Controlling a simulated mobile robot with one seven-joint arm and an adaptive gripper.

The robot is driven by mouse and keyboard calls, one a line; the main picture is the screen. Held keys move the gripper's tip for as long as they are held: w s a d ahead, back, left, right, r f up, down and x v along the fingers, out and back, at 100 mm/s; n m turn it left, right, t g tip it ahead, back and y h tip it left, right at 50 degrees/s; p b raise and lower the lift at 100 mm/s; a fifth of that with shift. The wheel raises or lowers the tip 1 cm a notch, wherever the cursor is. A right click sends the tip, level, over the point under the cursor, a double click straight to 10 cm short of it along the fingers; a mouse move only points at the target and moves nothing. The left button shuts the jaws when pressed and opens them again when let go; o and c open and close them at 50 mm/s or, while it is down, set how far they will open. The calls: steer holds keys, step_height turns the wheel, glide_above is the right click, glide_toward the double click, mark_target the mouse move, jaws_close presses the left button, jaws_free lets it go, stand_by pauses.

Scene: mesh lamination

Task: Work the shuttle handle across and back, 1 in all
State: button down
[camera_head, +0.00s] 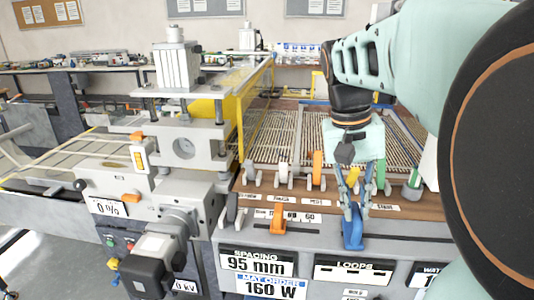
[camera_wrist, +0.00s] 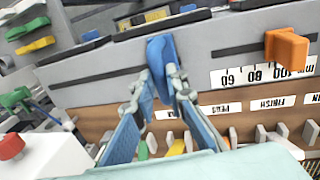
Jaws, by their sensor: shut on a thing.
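A blue handle (camera_head: 352,235) stands in a slot on the front of the machine's console, right of an orange handle (camera_head: 278,218). No label on it is readable, so I cannot tell from the lettering that it is the shuttle handle. My gripper (camera_head: 354,203) reaches down from above and is shut on the blue handle. In the wrist view the blue handle (camera_wrist: 160,58) rises between the two fingertips (camera_wrist: 159,84), and its lower part is partly hidden by them. The orange handle (camera_wrist: 287,48) sits to the right, clear of my gripper, by a number scale.
A row of small levers (camera_head: 283,174) stands on the brown ledge behind the handles, close to my fingers. Wire mesh (camera_head: 275,135) lies beyond. A SPACING sign (camera_head: 256,262) is on the front panel. A grey press (camera_head: 183,150) stands at left.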

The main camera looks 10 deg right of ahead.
steer(key=s+d, duration=0.1)
steer(key=d, duration=0.3)
steer(key=s+d+p, duration=0.1)
steer(key=d, duration=0.4)
steer(key=s+d+p, duration=0.1)
steer(key=s+d, duration=0.1)
steer(key=d, duration=0.3)
steer(key=shift+d+r, duration=0.1)
steer(key=shift+d, duration=0.15)
steer(key=c, duration=1.9)
jaws_free()
steer(key=shift+c, duration=0.2)
steer(key=shift+a, duration=0.1)
step_height(320, 180, up, 12)
steer(key=a, duration=0.2)
steer(key=shift+w, duration=0.3)
steer(key=shift+a, duration=0.1)
